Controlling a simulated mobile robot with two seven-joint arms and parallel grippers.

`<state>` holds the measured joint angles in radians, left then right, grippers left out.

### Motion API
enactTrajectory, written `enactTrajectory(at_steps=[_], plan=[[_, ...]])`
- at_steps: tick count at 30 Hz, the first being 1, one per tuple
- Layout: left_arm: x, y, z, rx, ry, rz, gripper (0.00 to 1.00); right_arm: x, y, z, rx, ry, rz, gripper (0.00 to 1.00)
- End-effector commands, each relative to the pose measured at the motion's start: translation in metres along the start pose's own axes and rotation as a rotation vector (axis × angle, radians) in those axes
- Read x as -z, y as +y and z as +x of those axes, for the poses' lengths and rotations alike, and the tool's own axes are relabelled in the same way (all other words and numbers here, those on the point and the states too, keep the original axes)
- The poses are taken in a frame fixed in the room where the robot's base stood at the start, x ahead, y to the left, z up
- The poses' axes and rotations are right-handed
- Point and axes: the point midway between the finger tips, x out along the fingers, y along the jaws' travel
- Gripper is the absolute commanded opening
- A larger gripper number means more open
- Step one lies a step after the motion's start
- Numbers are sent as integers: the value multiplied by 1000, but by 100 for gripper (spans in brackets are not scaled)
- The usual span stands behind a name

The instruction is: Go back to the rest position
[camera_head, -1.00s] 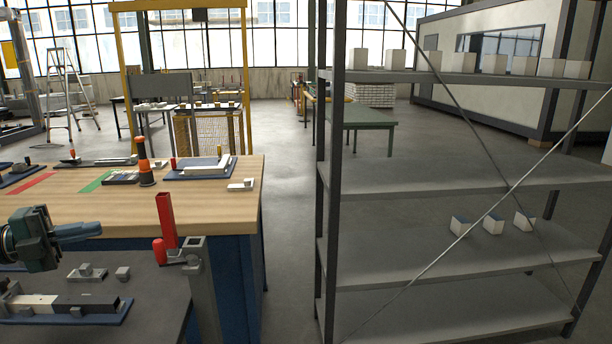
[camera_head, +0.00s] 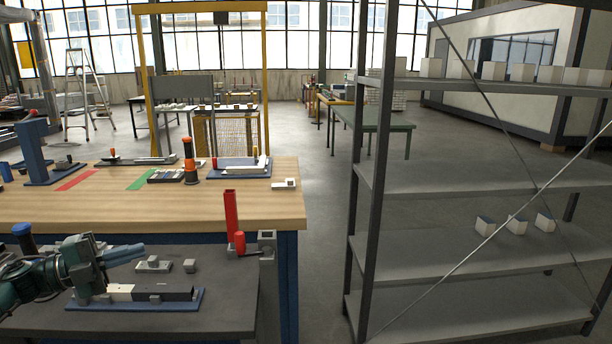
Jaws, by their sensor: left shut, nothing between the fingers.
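My left gripper (camera_head: 124,254) comes in from the left edge, above the dark lower table (camera_head: 222,302). Its fingers are shut with nothing between them, and they point right. Below it, a blue tray (camera_head: 190,300) carries a white and black block assembly (camera_head: 150,292). Small grey blocks (camera_head: 190,266) lie just beyond the fingertips, apart from them. My right gripper is not in view.
A wooden workbench (camera_head: 245,205) with tools and a blue tray stands behind. A red upright piece with a red handle (camera_head: 231,212) stands at its front right. A grey shelf rack (camera_head: 460,180) with small white boxes fills the right. Open floor (camera_head: 325,200) lies between.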

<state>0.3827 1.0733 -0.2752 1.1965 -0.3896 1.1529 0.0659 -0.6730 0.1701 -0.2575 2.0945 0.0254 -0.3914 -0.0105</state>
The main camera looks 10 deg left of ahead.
Motion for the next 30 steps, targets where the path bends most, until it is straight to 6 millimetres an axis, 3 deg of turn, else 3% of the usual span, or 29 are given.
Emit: enactTrajectory(at_steps=[1,5,8,12,15,18,22,25,30], plan=[[8,23,18,30,-15,-59,0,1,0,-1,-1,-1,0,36],[31,86,56,106,-105,-242,0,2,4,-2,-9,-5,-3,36],[64,142,82,162,-216,-439,0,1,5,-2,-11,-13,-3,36],[128,222,101,206,-447,-787,0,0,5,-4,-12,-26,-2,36],[182,268,100,197,-632,-1043,0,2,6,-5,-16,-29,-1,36],[232,298,93,164,-791,-1260,0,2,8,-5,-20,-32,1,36],[279,319,83,113,-932,-1450,0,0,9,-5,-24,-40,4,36],[298,325,79,89,-985,-1522,0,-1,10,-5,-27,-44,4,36],[304,328,77,76,-1005,-1545,0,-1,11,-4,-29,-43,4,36]])
